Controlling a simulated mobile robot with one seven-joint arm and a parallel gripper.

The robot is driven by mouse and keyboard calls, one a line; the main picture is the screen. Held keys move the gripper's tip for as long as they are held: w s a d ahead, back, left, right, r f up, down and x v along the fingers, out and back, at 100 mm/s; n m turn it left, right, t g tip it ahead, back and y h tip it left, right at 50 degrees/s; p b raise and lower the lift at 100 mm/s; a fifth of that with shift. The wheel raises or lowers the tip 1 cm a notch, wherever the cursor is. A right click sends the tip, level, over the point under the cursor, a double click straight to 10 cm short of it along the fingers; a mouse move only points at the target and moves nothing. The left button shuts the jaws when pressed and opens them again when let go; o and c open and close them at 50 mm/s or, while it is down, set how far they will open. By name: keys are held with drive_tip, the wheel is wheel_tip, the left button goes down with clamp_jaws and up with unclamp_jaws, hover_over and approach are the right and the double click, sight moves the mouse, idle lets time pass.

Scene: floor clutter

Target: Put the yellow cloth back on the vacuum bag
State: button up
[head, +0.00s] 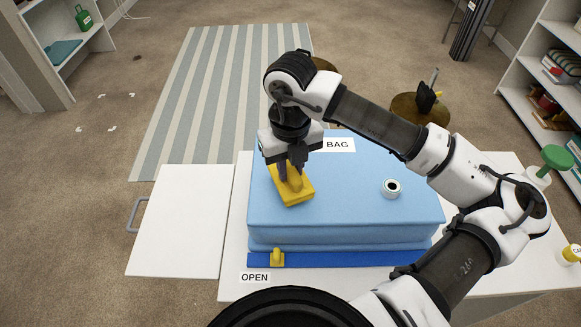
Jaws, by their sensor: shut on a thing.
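The yellow cloth (297,195) is a folded square on the top left of the blue vacuum bag (345,209). My gripper (291,177) points down over the cloth, with its fingers shut on a raised part of it. The cloth appears to touch the bag's top, though I cannot tell whether its whole underside rests there. The bag lies flat, with a white label reading BAG near its far edge and a round black-and-white valve (391,188) on its right.
The bag is on a white table (236,292), with a blue strip, a yellow slider (277,257) and an OPEN label in front. A white panel (180,222) is at the left. A green-topped bottle (548,163) stands right. A striped rug and shelves lie beyond.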

sight(290, 166)
drive_tip(key=shift+f, duration=0.65)
drive_tip(key=shift+f, duration=0.2)
drive_tip(key=o, duration=0.9)
drive_tip(key=shift+r, duration=0.1)
wheel_tip(290, 166, up, 12)
drive_tip(key=shift+r+b, duration=0.15)
drive_tip(key=shift+b, duration=0.65)
